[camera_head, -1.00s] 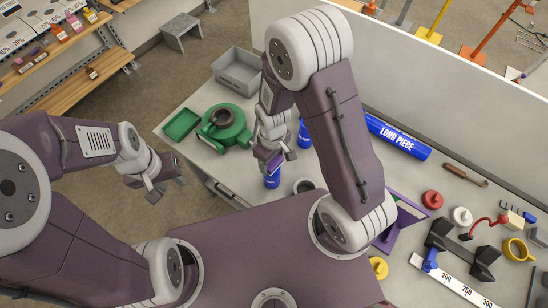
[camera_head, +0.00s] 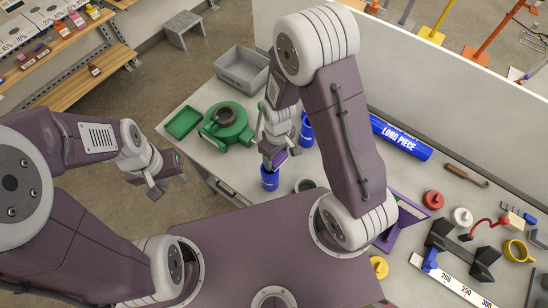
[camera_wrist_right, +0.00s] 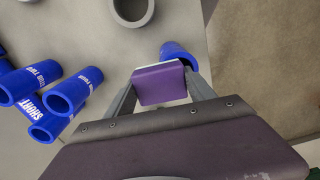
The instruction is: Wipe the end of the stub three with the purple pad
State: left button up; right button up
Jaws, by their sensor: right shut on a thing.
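My right gripper (camera_wrist_right: 165,100) is shut on the purple pad (camera_wrist_right: 160,85), which has a pale edge. In the head view the pad (camera_head: 280,158) is just above and beside the upper end of a blue stub (camera_head: 270,181) standing upright near the bench's front edge. In the right wrist view this stub (camera_wrist_right: 178,52) is partly hidden behind the pad. I cannot tell whether they touch, and its label is not readable. My left gripper (camera_head: 168,184) is open and empty, off the bench on the left.

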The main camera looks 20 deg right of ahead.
jog(key=shift+s+a+f, duration=0.1)
jog(key=shift+s+a, duration=0.35)
jog(key=shift+a, duration=0.2)
jog(key=shift+s+a, duration=0.4)
jog(key=shift+a, duration=0.25)
jog(key=shift+w+d+f, duration=0.1)
jog(key=shift+w+d, duration=0.4)
jog(key=shift+d, duration=0.3)
pick_arm(q)
jog(key=shift+s+a+f, duration=0.1)
jog(key=shift+s+a, duration=0.15)
jog(key=shift+s, duration=0.1)
pick_arm(e)
jog(key=shift+d, duration=0.3)
